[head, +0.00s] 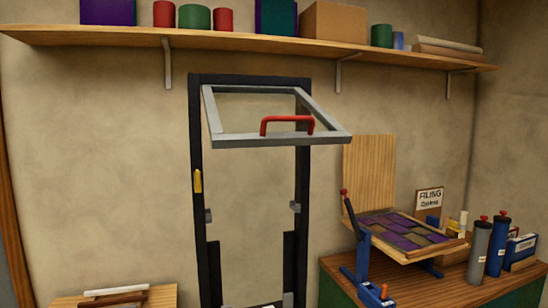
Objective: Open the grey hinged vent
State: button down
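The grey hinged vent (282,139) is a rectangular frame at the top of a dark upright frame (197,130) on the wall. It stands tilted open, with its lower edge swung well out from the wall and its upper edge at the dark frame. A red handle (287,119) sits on its lower bar. A yellow catch or lever (197,181) is on the left post of the dark frame. My gripper is not in view, and nothing is seen touching the vent or its handle.
A wooden shelf (250,44) with tins and boxes runs above the vent. At right, a green bench (460,290) bears a leaded panel (405,232) on a tilted board, a blue stand (362,265) and grey and blue cylinders. A small wooden table (165,296) is at lower left.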

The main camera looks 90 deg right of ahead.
aim_at(337, 135)
jog(key=u, duration=0.1)
jog(key=k, duration=1.25)
jog(key=z, duration=1.25)
